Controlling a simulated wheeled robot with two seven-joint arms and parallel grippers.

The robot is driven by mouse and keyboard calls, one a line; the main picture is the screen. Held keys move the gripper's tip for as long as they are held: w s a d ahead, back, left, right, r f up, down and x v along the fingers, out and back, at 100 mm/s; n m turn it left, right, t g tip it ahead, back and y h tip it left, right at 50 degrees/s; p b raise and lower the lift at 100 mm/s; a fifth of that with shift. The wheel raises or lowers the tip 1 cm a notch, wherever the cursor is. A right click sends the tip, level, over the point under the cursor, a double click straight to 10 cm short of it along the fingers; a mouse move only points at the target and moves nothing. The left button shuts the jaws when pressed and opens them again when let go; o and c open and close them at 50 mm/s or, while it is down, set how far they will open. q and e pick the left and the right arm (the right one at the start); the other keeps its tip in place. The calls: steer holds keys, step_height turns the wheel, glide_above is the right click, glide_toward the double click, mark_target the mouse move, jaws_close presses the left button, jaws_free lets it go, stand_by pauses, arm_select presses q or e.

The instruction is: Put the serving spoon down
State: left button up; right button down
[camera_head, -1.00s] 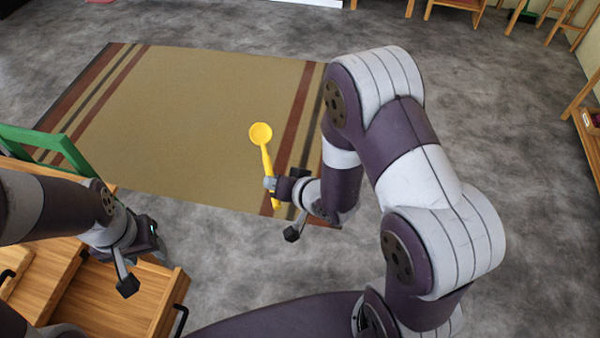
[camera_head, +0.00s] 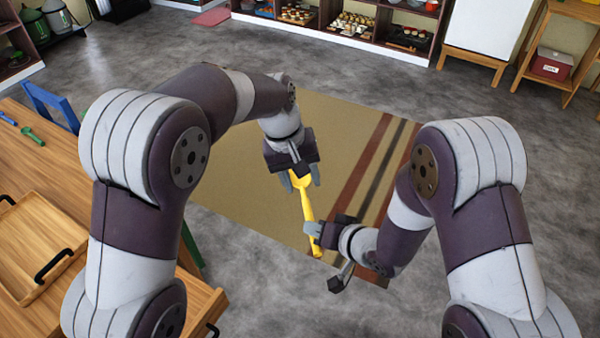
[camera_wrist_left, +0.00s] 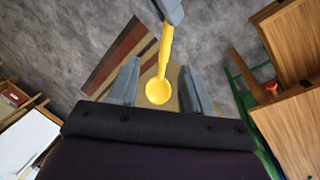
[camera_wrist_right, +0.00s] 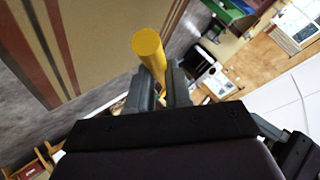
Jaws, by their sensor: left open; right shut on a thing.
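The yellow serving spoon (camera_head: 308,215) is in the air over the rug. My right gripper (camera_head: 313,230) is shut on its handle, and the handle's end shows in the right wrist view (camera_wrist_right: 147,42). My left gripper (camera_head: 300,180) is open around the bowl end of the spoon. In the left wrist view the spoon's bowl (camera_wrist_left: 158,91) lies between the two open fingers, with a visible gap on each side. The right gripper's tip (camera_wrist_left: 170,10) shows at the top there.
A wooden table (camera_head: 60,160) with a wooden tray (camera_head: 35,250) and green and blue utensils (camera_head: 32,135) is at the left. A striped rug (camera_head: 240,215) lies on the grey floor. Shelves with food (camera_head: 350,22) line the back. Floor at the right is clear.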

mark_target(307, 209)
arm_select(q)
steer(key=x, duration=1.1)
steer(key=shift+w+f, duration=0.15)
arm_select(e)
steer(key=shift+w, duration=0.1)
arm_select(q)
steer(key=c, duration=0.9)
steer(key=shift+d, duration=0.1)
jaws_close()
arm_select(e)
steer(key=c, duration=0.9)
jaws_free()
steer(key=shift+c, duration=0.2)
